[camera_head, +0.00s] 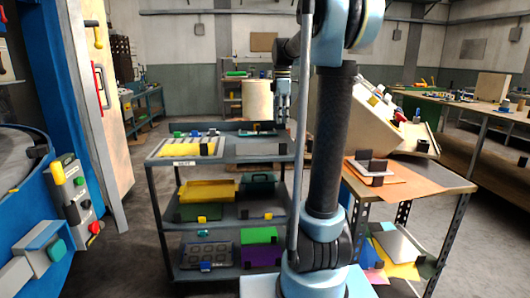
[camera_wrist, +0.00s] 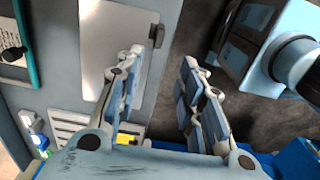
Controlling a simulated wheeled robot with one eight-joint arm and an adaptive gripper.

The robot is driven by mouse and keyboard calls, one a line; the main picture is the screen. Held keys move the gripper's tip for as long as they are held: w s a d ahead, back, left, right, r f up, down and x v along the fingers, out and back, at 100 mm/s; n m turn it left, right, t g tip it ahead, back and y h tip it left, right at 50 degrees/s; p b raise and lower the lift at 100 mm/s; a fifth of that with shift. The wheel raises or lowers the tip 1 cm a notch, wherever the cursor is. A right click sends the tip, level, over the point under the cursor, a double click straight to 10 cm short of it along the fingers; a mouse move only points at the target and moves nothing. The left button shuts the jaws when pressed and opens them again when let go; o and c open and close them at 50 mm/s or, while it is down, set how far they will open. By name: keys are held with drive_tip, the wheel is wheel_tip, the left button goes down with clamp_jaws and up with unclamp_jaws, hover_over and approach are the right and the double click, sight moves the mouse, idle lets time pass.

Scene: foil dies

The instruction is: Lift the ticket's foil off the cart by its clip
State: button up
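The grey cart (camera_head: 222,158) stands left of my arm, with sheets and clips on its shelves. In the wrist view, a pale silver foil (camera_wrist: 112,42) lies flat on a grey surface, with a dark clip (camera_wrist: 156,32) at its right edge. My gripper (camera_wrist: 163,62) is open and empty; its fingers are spread below the clip in the picture, not touching it. In the head view, my gripper (camera_head: 283,98) hangs above the right end of the cart's top. A teal-edged board with a white printed paper (camera_wrist: 8,22) shows at the wrist view's left edge; its text is unreadable.
A yellow sheet (camera_head: 193,148) and small coloured clips lie on the cart's top left. Lower shelves hold a yellow tray (camera_head: 207,190), a green foil (camera_head: 260,234) and a purple one (camera_head: 260,255). A wooden-topped table (camera_head: 425,178) stands right; a blue machine (camera_head: 52,150) stands left.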

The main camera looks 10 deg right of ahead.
hover_over(280, 155)
drive_tip(key=f, duration=0.8)
drive_tip(key=shift+w+d+f, duration=0.15)
drive_tip(key=shift+w+f, duration=0.05)
drive_tip(key=shift+f, duration=0.15)
drive_tip(key=shift+w+f, duration=0.2)
drive_tip(key=shift+f, duration=2.5)
clamp_jaws()
